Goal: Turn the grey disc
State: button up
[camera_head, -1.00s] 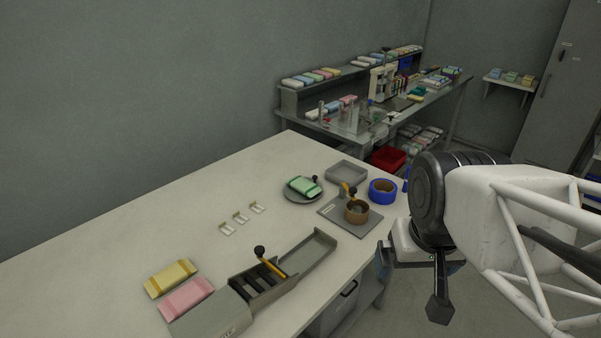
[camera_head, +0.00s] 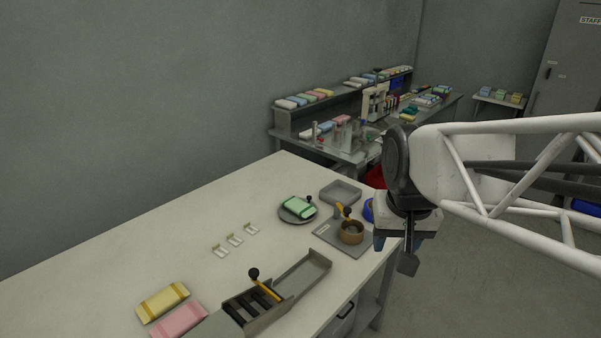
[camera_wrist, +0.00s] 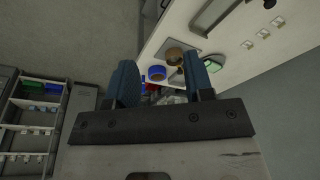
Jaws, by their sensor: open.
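The grey disc (camera_head: 286,216) lies flat on the white table, right of the table's middle in the head view. A green wrapped pack (camera_head: 299,206) lies on top of it, and a small black knob (camera_head: 309,198) stands at its far right edge. In the wrist view the green pack (camera_wrist: 212,66) shows beyond the right finger; the disc itself is mostly hidden there. My gripper (camera_head: 402,243) hangs at the table's right side, apart from the disc. In the wrist view my gripper (camera_wrist: 163,82) has its two blue fingers wide apart with nothing between them held.
A grey tray (camera_head: 341,190) stands behind the disc. A brown ring (camera_head: 351,233) on a grey plate and a blue tape roll (camera_head: 368,211) stand to its right. Small white clips (camera_head: 235,240) lie to its left. A grey machine with a black-knobbed lever (camera_head: 254,274) stands in front.

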jog(key=w+a+r+m, duration=0.1)
jog(key=w+a+m, duration=0.1)
jog(key=w, duration=1.4)
jog(key=m+g, duration=0.2)
jog(key=m, duration=0.4)
send_over(309, 196)
jog(key=f, duration=2.2)
jog(key=shift+s+f, duration=0.3)
jog(key=shift+f, duration=0.1)
jog(key=shift+w+f, duration=0.15)
jog(key=shift+f, duration=0.1)
jog(key=shift+f, duration=0.15)
jog(key=shift+f, duration=3.75)
grip_shut()
